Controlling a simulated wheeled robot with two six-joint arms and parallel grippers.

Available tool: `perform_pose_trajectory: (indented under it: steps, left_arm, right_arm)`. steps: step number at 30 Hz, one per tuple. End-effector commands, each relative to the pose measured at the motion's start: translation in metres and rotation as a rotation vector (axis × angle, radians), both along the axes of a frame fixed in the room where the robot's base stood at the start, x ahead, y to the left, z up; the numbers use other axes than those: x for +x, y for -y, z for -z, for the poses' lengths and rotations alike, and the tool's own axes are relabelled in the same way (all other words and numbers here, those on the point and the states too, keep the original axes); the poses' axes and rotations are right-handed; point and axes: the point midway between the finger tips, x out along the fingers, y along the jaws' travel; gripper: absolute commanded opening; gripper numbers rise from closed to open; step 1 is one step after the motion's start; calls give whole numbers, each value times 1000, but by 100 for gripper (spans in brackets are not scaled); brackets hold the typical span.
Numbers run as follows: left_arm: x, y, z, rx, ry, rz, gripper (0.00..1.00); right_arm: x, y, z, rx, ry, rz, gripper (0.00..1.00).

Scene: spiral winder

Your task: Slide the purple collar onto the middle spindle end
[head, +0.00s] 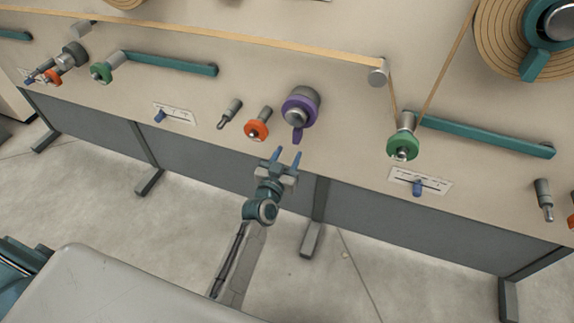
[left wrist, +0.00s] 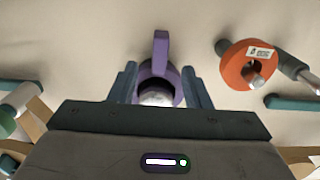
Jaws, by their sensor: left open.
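The purple collar (head: 299,112) sits around the front of the grey middle spindle (head: 306,92), with its purple tab pointing down. In the left wrist view the collar (left wrist: 178,84) shows as a ring with the tab pointing up, and the pale metal spindle end (left wrist: 156,97) shows inside it. How far on it sits, I cannot tell. My left gripper (head: 286,155) is open and empty just below the collar in the head view. In the left wrist view its fingers (left wrist: 160,86) show on either side of the ring. My right gripper is not in view.
An orange collar (head: 256,130) on a peg and a grey handle (head: 230,113) are left of the spindle. A green roller (head: 403,146) with a teal arm (head: 490,137) is at the right. A tan strip (head: 220,38) runs across the panel above.

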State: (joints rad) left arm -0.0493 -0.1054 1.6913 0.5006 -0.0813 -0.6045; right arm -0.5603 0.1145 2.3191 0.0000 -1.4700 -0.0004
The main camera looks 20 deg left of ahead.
Motion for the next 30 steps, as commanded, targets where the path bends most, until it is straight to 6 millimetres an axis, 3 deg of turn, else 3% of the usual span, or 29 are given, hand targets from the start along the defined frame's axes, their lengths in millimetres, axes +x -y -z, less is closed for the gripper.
perform_pose_trajectory:
  steps: [12,18,30]
  left_arm:
    - [48,1,0,0,-2,1,44]
    - [68,2,1,1,-2,0,44]
    - [84,3,1,1,-4,1,44]
  right_arm:
    - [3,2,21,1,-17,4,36]
    - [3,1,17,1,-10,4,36]
    - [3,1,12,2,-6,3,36]
